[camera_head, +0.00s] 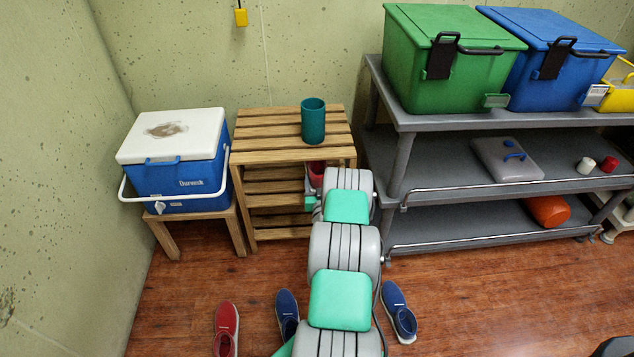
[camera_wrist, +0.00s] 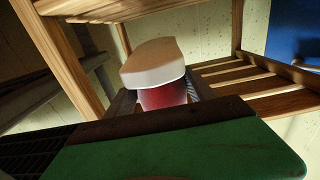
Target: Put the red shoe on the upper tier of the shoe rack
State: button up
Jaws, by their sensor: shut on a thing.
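A red shoe with a pale sole (camera_wrist: 152,62) is between the fingers of my gripper (camera_wrist: 160,96) in the wrist view. My gripper is shut on it. In the head view a small part of this red shoe (camera_head: 316,171) shows at the front right of the wooden shoe rack (camera_head: 262,156), just below the top slats' front edge. My arm hides most of the shoe and gripper. The rack's slats (camera_wrist: 232,72) also show behind the shoe in the wrist view. Whether the shoe touches the rack, I cannot tell. Another red shoe (camera_head: 226,330) lies on the floor.
A teal cup (camera_head: 313,121) stands on the rack's top, toward the right. A blue cooler (camera_head: 180,178) sits on a low stool to the left. A grey shelf (camera_head: 440,122) is close on the right. Blue shoes (camera_head: 288,308) (camera_head: 398,310) lie on the floor beside my arm.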

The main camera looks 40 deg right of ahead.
aim_at(317, 166)
jog(key=b+x, duration=0.1)
jog(key=x, duration=0.4)
jog(key=shift+w+d, duration=0.1)
jog(key=shift+w, duration=0.15)
jog(key=f+b, duration=0.1)
jog(key=f, duration=0.1)
jog(key=f+b, duration=0.1)
jog(key=f, duration=0.1)
jog(key=f+b, duration=0.1)
jog(key=f, duration=0.1)
jog(key=shift+w+d+f, duration=0.25)
jog(key=shift+d+f, duration=0.1)
jog(key=shift+f, duration=0.05)
jog(key=shift+f, duration=0.15)
jog(key=o, duration=1.9)
jog(key=shift+c, duration=0.2)
